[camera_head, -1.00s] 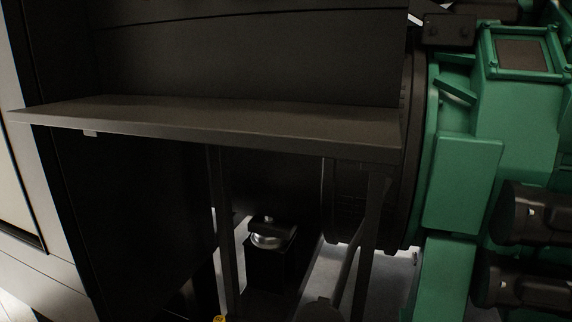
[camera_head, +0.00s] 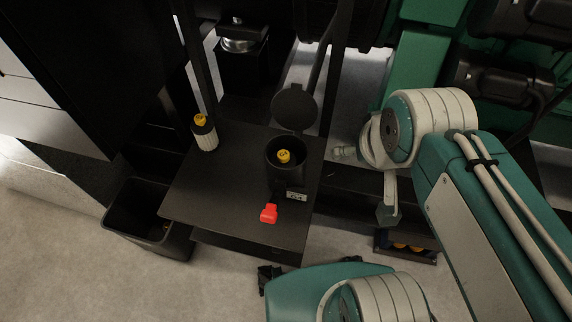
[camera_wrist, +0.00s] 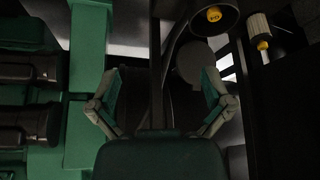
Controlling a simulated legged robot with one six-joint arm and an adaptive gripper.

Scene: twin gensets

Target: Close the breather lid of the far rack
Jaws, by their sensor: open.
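A black cylindrical holder (camera_head: 271,176) stands on a dark shelf (camera_head: 228,208), with a yellow-topped piece (camera_head: 285,156) inside. Its round black lid (camera_head: 294,107) stands open, tilted up at the back of the rim. In the wrist view the holder (camera_wrist: 230,24) is at the top and the lid (camera_wrist: 190,66) is below it, partly behind a finger. My gripper (camera_head: 366,183) is open and empty, to the right of the holder and apart from it. Both fingers are spread in the wrist view (camera_wrist: 161,88).
A pale ribbed filter with a yellow top (camera_head: 204,134) stands at the shelf's back left. A red tag (camera_head: 269,213) lies in front of the holder. A black bin (camera_head: 142,243) stands at left. Dark posts rise behind the shelf; green machinery (camera_head: 415,58) is at back right.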

